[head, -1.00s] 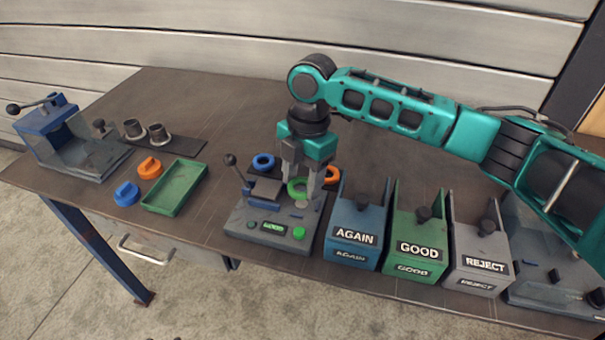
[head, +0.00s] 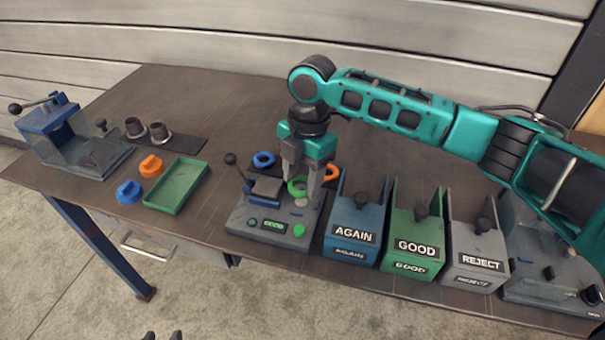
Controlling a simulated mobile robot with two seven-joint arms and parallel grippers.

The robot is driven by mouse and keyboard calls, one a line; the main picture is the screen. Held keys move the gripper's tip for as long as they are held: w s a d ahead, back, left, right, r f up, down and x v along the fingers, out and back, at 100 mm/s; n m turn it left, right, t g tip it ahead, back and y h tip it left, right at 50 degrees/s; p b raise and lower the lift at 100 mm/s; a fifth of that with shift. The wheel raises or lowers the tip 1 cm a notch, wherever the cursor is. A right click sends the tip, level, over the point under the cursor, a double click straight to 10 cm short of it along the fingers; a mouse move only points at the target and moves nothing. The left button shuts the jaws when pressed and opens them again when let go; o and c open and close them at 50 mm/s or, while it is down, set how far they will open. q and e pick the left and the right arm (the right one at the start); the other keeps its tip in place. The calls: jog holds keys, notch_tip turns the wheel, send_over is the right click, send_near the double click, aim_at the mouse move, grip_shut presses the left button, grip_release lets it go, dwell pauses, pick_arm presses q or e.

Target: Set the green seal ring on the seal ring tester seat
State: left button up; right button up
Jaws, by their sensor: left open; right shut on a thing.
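The green seal ring (head: 297,187) is held between the fingertips of my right gripper (head: 302,190), which points down over the seal ring tester (head: 285,240). The ring is just above or at the tester's pale round seat (head: 301,202); I cannot tell whether they touch. The fingers hide part of the ring. The tester has a lever with a black knob at its left, a lit green display and a green button. Only the fingertips of my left gripper (head: 162,336) show at the bottom edge, open and empty, away from the table.
A blue ring (head: 263,160) and an orange ring (head: 332,173) lie behind the tester. AGAIN (head: 352,237), GOOD (head: 416,246) and REJECT (head: 480,263) bins stand close to its right. A green tray (head: 177,187) lies left, with bare table between.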

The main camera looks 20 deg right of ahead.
aim_at(303, 182)
jog(key=shift+f, duration=0.1)
jog(key=shift+f+b, duration=0.3)
jog(key=shift+f, duration=0.8)
jog(key=shift+f, duration=0.5)
jog(key=o, duration=0.9)
jog(key=shift+o, duration=1)
